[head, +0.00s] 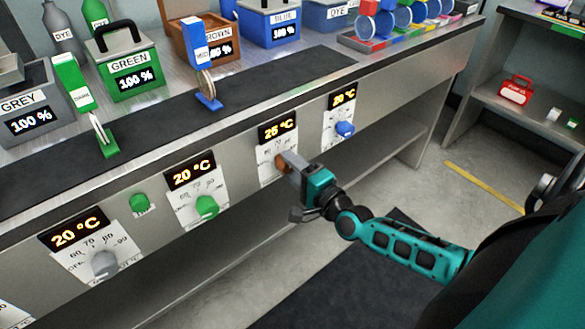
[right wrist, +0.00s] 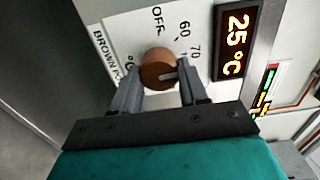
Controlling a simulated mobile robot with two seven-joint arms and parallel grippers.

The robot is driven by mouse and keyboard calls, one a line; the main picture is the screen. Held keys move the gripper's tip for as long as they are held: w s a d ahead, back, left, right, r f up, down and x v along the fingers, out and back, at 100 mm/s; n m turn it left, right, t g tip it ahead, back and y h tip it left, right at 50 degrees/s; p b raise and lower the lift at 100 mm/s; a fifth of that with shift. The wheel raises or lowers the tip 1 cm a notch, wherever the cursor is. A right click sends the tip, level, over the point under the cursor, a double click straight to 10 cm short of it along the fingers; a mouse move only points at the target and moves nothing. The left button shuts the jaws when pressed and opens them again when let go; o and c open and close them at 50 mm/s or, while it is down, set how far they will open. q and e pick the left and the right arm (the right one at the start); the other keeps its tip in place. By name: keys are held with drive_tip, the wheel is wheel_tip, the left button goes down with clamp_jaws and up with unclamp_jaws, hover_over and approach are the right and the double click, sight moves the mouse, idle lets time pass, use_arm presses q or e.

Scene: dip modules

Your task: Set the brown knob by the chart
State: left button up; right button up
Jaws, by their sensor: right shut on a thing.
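The brown knob (head: 282,161) is on the counter's front panel, below a display that reads 25 °C (head: 277,128). My right gripper (head: 288,166) is at the knob. In the right wrist view the brown knob (right wrist: 158,68) sits between my two fingers (right wrist: 160,92), and its pale mark points toward the right, near the 70 side of the dial (right wrist: 165,25). The dial shows OFF, 60 and 70; the rest is hidden by the fingers. No chart can be made out clearly in either view. My left gripper is not in view.
A green knob (head: 206,207), a grey knob (head: 104,263) and a blue knob (head: 345,129) are on the same panel. Dye boxes, including a green one (head: 128,68) and a blue one (head: 268,22), stand on the counter. The floor in front has a dark mat (head: 345,290).

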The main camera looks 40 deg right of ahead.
drive_tip(key=shift+m, duration=0.5)
drive_tip(key=o, duration=1.1)
drive_tip(key=shift+c, duration=0.2)
drive_tip(key=s+d+p, duration=0.1)
drive_tip(key=s, duration=1.1)
drive_tip(key=shift+s, duration=0.4)
